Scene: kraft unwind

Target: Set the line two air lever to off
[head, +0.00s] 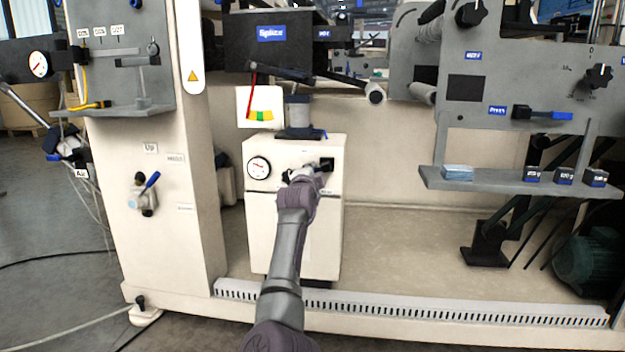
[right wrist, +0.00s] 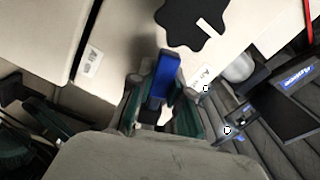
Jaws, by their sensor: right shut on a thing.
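My right gripper (head: 308,176) reaches to the front of the white cabinet (head: 262,215), right of its round gauge. In the right wrist view my gripper (right wrist: 158,100) is shut around a blue lever handle (right wrist: 163,72), with a finger on each side. A small label beginning "Air" (right wrist: 203,77) is beside it; its full text is too small to read. In the head view my gripper hides the lever, so its setting cannot be told there. My left gripper is not in view.
A black lobed knob (right wrist: 195,20) is close to the lever in the wrist view. A splice unit (head: 275,45) overhangs the cabinet. A grey shelf (head: 510,187) juts out at right. Another blue-handled valve (head: 150,182) is on the left panel, under "Up".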

